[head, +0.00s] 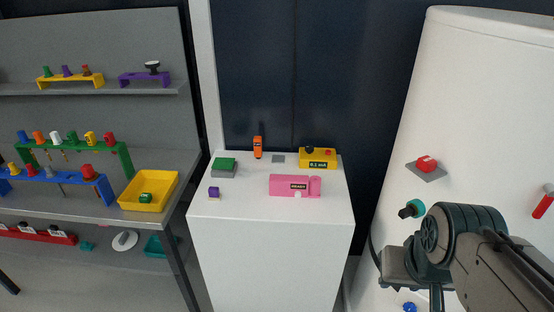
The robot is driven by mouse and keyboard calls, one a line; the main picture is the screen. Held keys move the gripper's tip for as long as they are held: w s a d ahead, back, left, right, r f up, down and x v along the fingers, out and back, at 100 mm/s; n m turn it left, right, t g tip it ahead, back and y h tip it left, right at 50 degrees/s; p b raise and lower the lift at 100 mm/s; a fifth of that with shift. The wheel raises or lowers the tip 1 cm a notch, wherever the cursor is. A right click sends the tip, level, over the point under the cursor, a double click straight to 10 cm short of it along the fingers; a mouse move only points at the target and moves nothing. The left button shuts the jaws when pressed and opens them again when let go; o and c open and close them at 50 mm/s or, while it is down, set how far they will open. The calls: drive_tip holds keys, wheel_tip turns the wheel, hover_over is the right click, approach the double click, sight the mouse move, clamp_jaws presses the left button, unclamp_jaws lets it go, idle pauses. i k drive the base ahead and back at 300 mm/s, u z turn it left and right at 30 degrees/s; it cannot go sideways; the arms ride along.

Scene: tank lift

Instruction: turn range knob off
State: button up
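A yellow box (318,161) with a dark display reading what looks like "0.1 mA" sits at the back right of the white cabinet top. A black knob (309,150) stands on its left top, and a small dark red part (329,153) is on its right top. No range label is legible, so I cannot tell for sure which is the range knob or how it is set. My arm comes in at the lower right, apart from the box and in front of the white tank.
The white cabinet (270,250) also holds a pink box (281,187), a green-topped block (224,164), an orange tool (258,147) and a small purple block (214,192). Shelves with racks and a yellow tray (163,175) stand left. The white tank (480,100) stands right.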

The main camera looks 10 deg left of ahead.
sight(309, 148)
drive_tip(key=u, duration=0.3)
drive_tip(key=k, duration=0.75)
drive_tip(key=u, duration=1)
drive_tip(key=i, duration=1.1)
drive_tip(key=z, duration=0.4)
drive_tip(key=i, duration=0.8)
drive_tip(key=z, duration=1.15)
drive_tip(key=i, duration=0.3)
drive_tip(key=z, duration=0.3)
